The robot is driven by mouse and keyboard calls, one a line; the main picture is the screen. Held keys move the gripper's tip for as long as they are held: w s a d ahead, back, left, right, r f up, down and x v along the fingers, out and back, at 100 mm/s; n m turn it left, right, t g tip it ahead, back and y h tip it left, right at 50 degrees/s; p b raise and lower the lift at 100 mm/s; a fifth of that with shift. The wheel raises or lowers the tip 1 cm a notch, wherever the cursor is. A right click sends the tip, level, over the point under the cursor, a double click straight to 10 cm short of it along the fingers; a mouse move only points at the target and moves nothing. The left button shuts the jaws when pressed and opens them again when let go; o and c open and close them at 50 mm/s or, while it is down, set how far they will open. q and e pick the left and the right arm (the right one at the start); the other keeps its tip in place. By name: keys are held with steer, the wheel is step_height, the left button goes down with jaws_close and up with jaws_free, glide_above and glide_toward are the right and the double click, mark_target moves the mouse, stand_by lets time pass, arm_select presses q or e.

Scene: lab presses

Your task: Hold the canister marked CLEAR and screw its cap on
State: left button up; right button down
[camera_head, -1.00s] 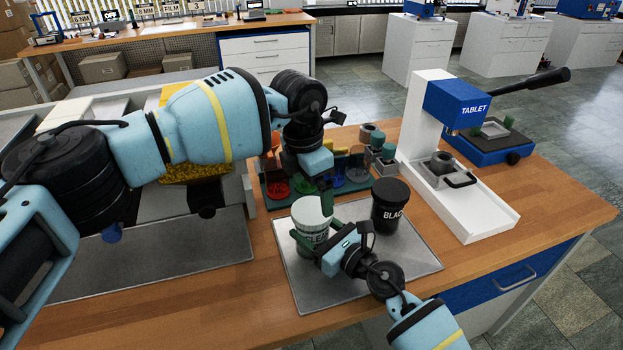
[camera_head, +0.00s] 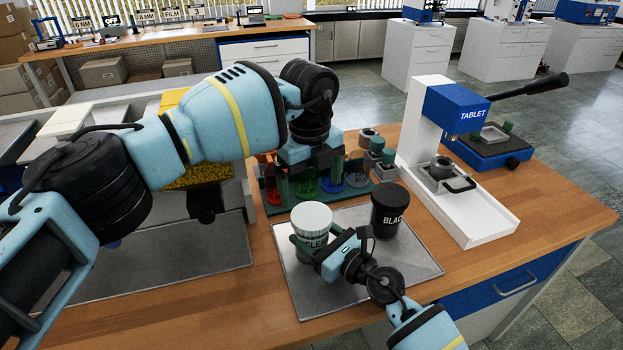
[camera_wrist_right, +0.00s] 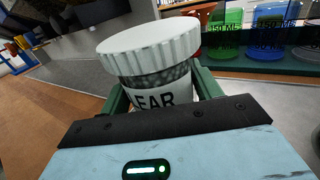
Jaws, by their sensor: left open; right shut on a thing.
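The canister marked CLEAR (camera_head: 315,246) stands on the grey mat in front of me. Its white ribbed cap (camera_head: 311,216) sits on top; in the right wrist view the cap (camera_wrist_right: 150,42) covers the mouth, with a band of the clear body and the label (camera_wrist_right: 155,98) below it. Whether its thread is tight cannot be told. My right gripper (camera_head: 312,241) is shut on the canister body, a green finger on each side below the cap. My left gripper (camera_head: 310,180) is open and empty, pointing down above and behind the cap, its two green fingers spread apart.
The black canister (camera_head: 390,209) stands close right of the CLEAR one on the grey mat (camera_head: 405,262). A rack (camera_head: 385,179) with coloured cups is behind, beneath my left gripper. The white TABLET press (camera_head: 425,150) stands to the right. The front right table is clear.

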mark_target(311, 215)
arm_select(q)
steer(key=n, duration=0.5)
steer(key=shift+r+n, duration=0.35)
steer(key=shift+n, duration=0.05)
steer(key=shift+f, duration=0.15)
steer(key=shift+f, duration=3.9)
